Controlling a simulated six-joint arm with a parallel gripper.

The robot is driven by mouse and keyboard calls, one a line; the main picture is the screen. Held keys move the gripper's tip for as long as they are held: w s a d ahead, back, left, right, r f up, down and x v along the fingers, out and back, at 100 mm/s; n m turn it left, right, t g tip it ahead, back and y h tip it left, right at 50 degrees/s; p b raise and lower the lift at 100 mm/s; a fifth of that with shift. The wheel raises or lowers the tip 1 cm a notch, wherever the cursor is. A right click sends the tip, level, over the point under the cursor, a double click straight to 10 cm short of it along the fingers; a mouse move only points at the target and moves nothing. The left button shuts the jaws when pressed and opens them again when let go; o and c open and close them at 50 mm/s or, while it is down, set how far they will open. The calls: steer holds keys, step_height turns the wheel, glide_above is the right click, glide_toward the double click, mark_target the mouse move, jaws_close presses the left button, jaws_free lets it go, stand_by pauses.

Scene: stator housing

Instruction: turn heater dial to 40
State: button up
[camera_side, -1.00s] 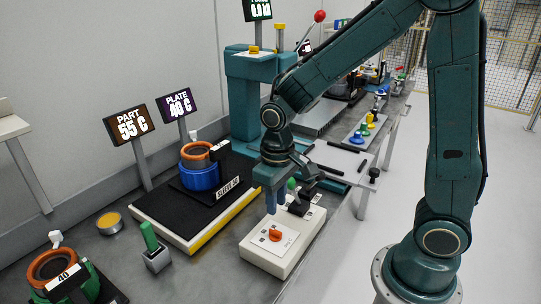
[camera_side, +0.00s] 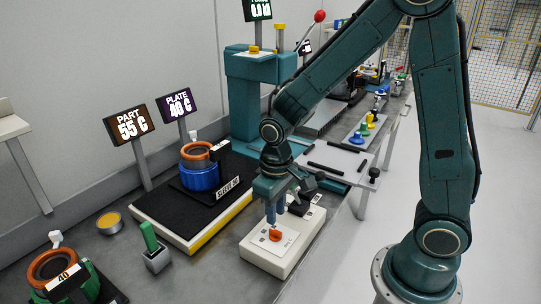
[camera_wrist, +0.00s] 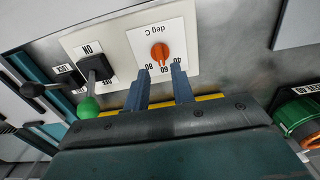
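The heater dial (camera_side: 275,235) is an orange knob on a white scale plate on the cream control box (camera_side: 262,258). In the wrist view the dial (camera_wrist: 160,52) shows clearly below "deg C", its lower end close to the 60 mark, with 80 and 40 on either side. My gripper (camera_side: 275,216) is above the dial, pointing down, with two blue fingers apart. In the wrist view the fingers of my gripper (camera_wrist: 161,93) are open with nothing between them, and the dial lies beyond their tips. The plate display (camera_side: 178,104) reads 40 C.
A dark switch (camera_wrist: 96,68) marked ON and a green-knobbed lever (camera_wrist: 88,108) sit beside the dial. The part display (camera_side: 128,125) reads 55 C. A black hot plate (camera_side: 180,215) bears a blue sleeve (camera_side: 201,178) with an orange-topped part.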

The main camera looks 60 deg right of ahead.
mark_target(276, 231)
steer(key=shift+f, duration=2.45)
steer(key=shift+f, duration=0.2)
jaws_close()
steer(key=n, duration=0.9)
steer(key=shift+c, duration=0.4)
jaws_free()
steer(key=shift+o, duration=0.2)
steer(key=shift+r, duration=0.1)
